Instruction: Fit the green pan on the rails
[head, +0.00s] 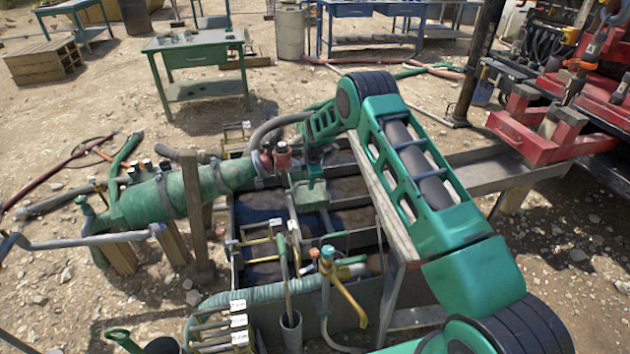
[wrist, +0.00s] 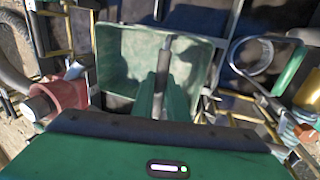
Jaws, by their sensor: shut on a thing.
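The green pan (head: 311,196) hangs below my gripper (head: 314,172), over the middle of the mud tank. In the wrist view the pan (wrist: 120,52) is a tilted green tray with a grey upright bar. My gripper's green fingers (wrist: 162,98) are shut on this bar, in front of the pan. Thin metal rails (head: 292,215) cross the tank beside the pan; one rail (wrist: 230,45) also runs along the pan's right side in the wrist view. I cannot tell whether the pan touches the rails; its underside is hidden.
A red fitting (wrist: 70,103) is close to the left of my gripper. Yellow-handled tools (head: 345,295) stand at the tank's near side.

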